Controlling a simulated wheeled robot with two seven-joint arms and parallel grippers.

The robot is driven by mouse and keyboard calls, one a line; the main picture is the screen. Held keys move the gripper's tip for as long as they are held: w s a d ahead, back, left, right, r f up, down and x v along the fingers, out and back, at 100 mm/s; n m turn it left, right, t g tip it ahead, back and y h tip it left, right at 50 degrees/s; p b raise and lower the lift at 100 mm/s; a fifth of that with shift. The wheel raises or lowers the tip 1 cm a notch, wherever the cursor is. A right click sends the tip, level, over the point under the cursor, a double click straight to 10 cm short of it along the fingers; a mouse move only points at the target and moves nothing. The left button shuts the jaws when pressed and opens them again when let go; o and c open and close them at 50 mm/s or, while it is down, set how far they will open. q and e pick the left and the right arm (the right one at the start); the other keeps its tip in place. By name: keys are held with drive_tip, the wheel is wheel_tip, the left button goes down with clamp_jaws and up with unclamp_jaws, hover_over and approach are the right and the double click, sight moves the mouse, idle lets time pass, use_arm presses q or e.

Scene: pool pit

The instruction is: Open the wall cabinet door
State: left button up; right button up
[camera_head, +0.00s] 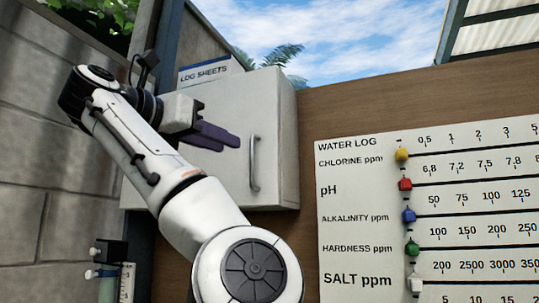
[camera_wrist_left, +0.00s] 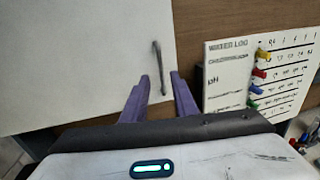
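The white wall cabinet (camera_head: 222,100) hangs on the brown wall with its door shut. A grey vertical bar handle (camera_head: 254,163) is near the right edge of the door. My left gripper (camera_head: 236,143) has purple fingers and is in front of the door, a little left of the handle in the head view. In the left wrist view the fingers (camera_wrist_left: 162,82) are spread apart, with the handle (camera_wrist_left: 158,66) ahead and showing near the left fingertip. No contact with the handle can be made out. My right gripper is in neither view.
A white water log board (camera_head: 400,200) with coloured sliders is on the wall right of the cabinet. A "LOG SHEETS" box (camera_head: 208,72) stands on top of the cabinet. A block wall (camera_head: 40,130) is on the left. Small bottles (camera_head: 108,285) are at lower left.

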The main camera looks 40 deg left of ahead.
sight(251, 153)
use_arm(q)
drive_tip(key=w, duration=0.5)
drive_tip(key=w+a+p, duration=0.1)
drive_tip(key=w, duration=0.2)
drive_tip(key=shift+w, duration=0.2)
clamp_jaws()
drive_tip(key=shift+d, duration=0.1)
idle(1.0)
